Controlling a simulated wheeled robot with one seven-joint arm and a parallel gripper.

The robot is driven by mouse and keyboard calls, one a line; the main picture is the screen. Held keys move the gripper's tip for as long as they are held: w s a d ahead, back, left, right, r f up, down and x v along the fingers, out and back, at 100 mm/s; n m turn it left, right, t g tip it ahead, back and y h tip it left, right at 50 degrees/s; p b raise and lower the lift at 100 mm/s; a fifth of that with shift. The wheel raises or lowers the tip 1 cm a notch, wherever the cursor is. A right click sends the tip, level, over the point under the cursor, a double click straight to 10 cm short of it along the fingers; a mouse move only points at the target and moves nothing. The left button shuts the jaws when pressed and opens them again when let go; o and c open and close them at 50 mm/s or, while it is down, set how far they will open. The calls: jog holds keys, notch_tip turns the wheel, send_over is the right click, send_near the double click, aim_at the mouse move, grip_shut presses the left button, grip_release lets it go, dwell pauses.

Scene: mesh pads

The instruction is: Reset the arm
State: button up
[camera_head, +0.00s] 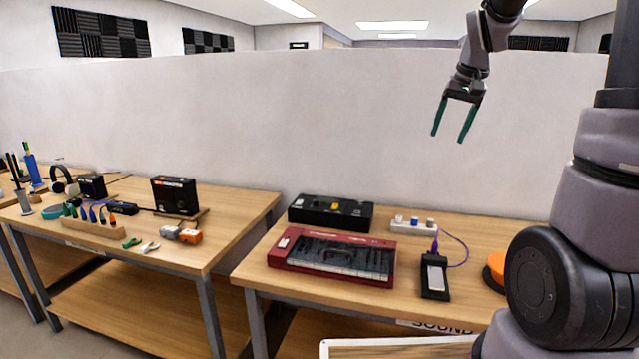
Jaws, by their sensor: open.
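My gripper (454,134) hangs in the air at the upper right of the head view, in front of the white partition wall. Its two green fingers point down and are spread apart. Nothing is between them, and it touches nothing. It is well above the right wooden table (490,314). My arm runs from the right edge of the view and out of the top before coming down to the gripper.
The right table holds a red keyboard-like device (334,255), a black box (331,213), a small black device (434,276) with a purple cable, and an orange round item (497,268). The left table (232,228) holds a cable rack (93,228) and a black box (175,195). A gap separates the tables.

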jog(key=s+a+r+t, duration=0.1)
jog(key=s+a+r, duration=0.1)
jog(key=s, duration=0.8)
jog(key=s+a+r+t+y, duration=0.1)
jog(key=s+a+r+t, duration=0.1)
jog(key=s, duration=0.9)
jog(key=a+r, duration=0.1)
jog(key=a, duration=0.1)
jog(key=shift+s+a+r, duration=0.25)
jog(key=shift+a+r, duration=0.05)
jog(key=shift+a, duration=0.1)
